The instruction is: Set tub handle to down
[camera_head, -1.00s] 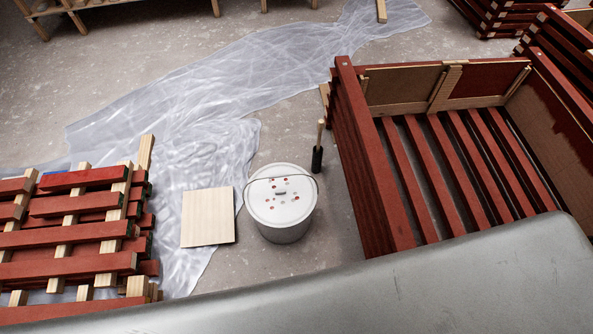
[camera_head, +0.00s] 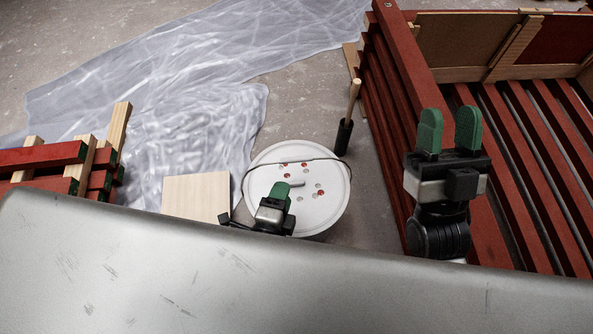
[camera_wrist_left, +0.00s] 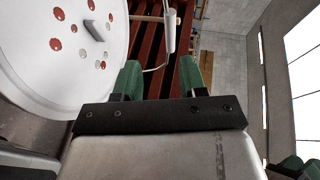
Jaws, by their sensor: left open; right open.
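The tub (camera_head: 325,212) is white, with a round lid bearing red and grey spots and a small knob. It stands upright on the floor. Its thin wire handle (camera_head: 300,159) arcs across the far part of the lid; its exact height is hard to tell. My left gripper (camera_head: 282,190) is over the near part of the lid, open and empty. In the left wrist view, the lid (camera_wrist_left: 60,75) is at left, and a thin wire with a pale cylinder (camera_wrist_left: 170,32) shows beyond the fingers (camera_wrist_left: 160,80). My right gripper (camera_head: 450,130) is open and empty, right of the tub.
A dark brush-like tool (camera_head: 344,135) with a wooden handle stands behind the tub. A red slatted crate (camera_head: 385,110) is at right, under my right gripper. A wooden board (camera_head: 195,195), plastic sheeting (camera_head: 190,120) and stacked red battens (camera_head: 40,157) lie to the left.

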